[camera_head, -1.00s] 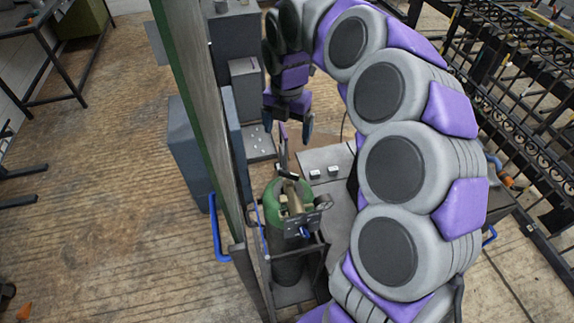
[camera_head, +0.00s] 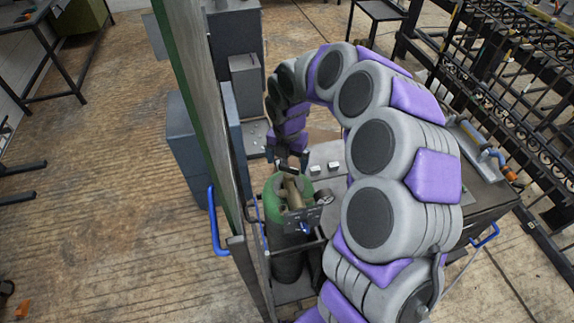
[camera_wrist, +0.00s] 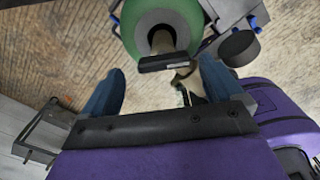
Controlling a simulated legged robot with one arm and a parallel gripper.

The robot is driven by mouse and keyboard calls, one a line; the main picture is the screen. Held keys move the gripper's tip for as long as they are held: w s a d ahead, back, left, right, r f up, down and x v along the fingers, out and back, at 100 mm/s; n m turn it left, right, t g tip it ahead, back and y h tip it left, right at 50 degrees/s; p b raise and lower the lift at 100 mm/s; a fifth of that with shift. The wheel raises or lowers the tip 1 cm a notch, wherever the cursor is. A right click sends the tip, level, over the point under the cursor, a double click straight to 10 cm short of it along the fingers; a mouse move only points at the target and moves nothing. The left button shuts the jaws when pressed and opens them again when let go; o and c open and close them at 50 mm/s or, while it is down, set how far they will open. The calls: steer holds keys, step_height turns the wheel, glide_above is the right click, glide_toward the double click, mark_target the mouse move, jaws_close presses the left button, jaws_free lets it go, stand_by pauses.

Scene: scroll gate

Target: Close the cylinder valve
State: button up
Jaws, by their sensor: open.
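The green-topped gas cylinder (camera_head: 272,212) stands upright in a dark cart beside the tall panel. A black bar-shaped valve handle (camera_head: 287,170) sits at its top, with brass fittings below it. In the wrist view, the cylinder's green shoulder (camera_wrist: 130,30) and the black handle (camera_wrist: 163,62) lie just ahead of my gripper. My gripper (camera_head: 288,160) is right at the handle in the head view, partly hidden by my arm. In the wrist view its two blue-grey fingers are spread (camera_wrist: 158,85), with the handle beyond and between them. Contact cannot be told.
A tall green-edged panel (camera_head: 195,100) with a blue handle (camera_head: 216,225) stands close on the left. A round gauge (camera_head: 323,197) sits right of the valve. A workbench (camera_head: 482,200) and black iron railings (camera_head: 500,90) are on the right. Open wooden floor lies at left.

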steer(key=shift+d+f, duration=0.2)
steer(key=shift+f, duration=0.35)
steer(key=shift+d+f, duration=0.15)
steer(key=shift+f, duration=0.4)
steer(key=shift+a, duration=0.2)
steer(key=c, duration=0.4)
steer(key=shift+d, duration=0.1)
steer(key=c, duration=0.6)
steer(key=shift+c, duration=0.2)
